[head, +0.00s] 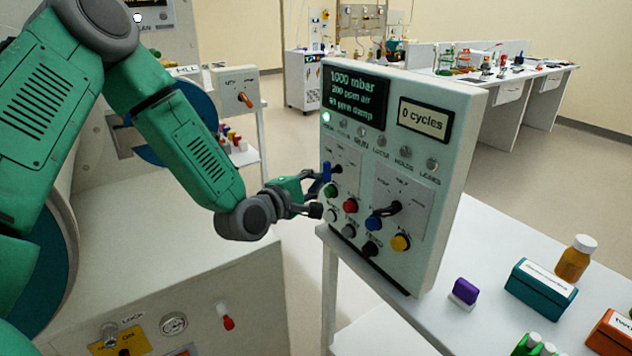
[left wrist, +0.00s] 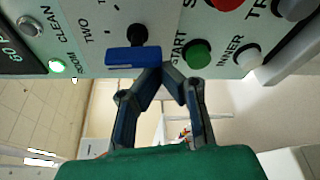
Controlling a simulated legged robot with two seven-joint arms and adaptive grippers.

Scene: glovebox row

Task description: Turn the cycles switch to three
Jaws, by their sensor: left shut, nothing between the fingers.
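The control box (head: 450,190) stands upright with its front facing left, and its counter screen (head: 424,119) reads "0 cycles". On its left side is a rotary switch with a black hub (left wrist: 137,33) and a blue handle (left wrist: 132,56), close to a "TWO" label in the left wrist view. Its full label is not readable. My left gripper (head: 314,190) is at this switch. In the left wrist view its fingertips (left wrist: 164,72) are together beside the end of the blue handle, with nothing between them; contact cannot be told. My right gripper is not in view.
Below the switch are a green button (head: 330,191) and a red button (head: 350,206). A second switch (head: 396,208) is to the right. A purple block (head: 465,291), a teal box (head: 541,288) and an amber bottle (head: 575,258) stand on the bench at right.

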